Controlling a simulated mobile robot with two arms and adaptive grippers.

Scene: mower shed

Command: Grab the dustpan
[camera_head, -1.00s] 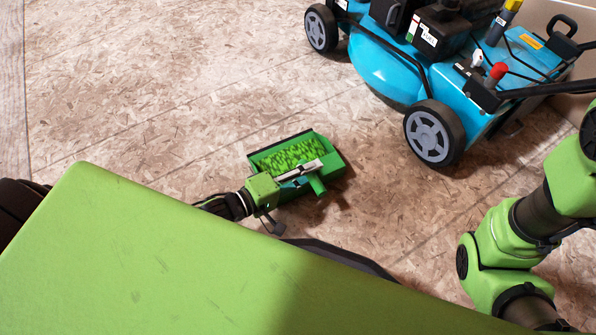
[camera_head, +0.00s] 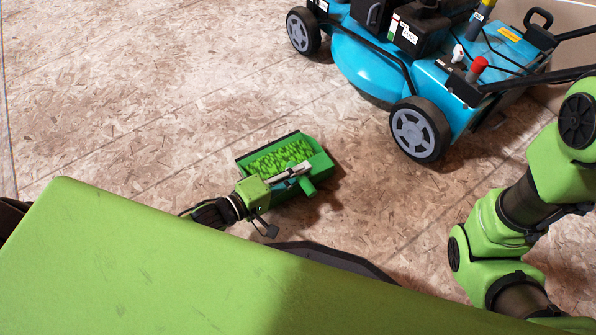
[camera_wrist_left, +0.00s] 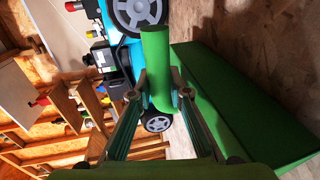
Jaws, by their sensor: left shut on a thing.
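The green dustpan (camera_head: 318,160) holds bright green clippings and shows in the middle of the head view, over the wood-chip board floor. I cannot tell whether it touches the floor. My left gripper (camera_head: 290,174) is at its near side, shut on its short round handle (camera_head: 307,187). In the left wrist view, the fingers of the left gripper (camera_wrist_left: 152,95) close on the green handle (camera_wrist_left: 157,60). The dustpan's body (camera_wrist_left: 235,100) fills the right of that view. My right arm shows at the right of the head view, but its gripper is out of view.
A blue lawn mower (camera_head: 365,62) with grey wheels stands beyond the dustpan at the upper right. Its handle bars reach the right edge. The floor (camera_head: 130,110) to the left is clear. Wooden shelving (camera_wrist_left: 85,110) shows in the wrist view.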

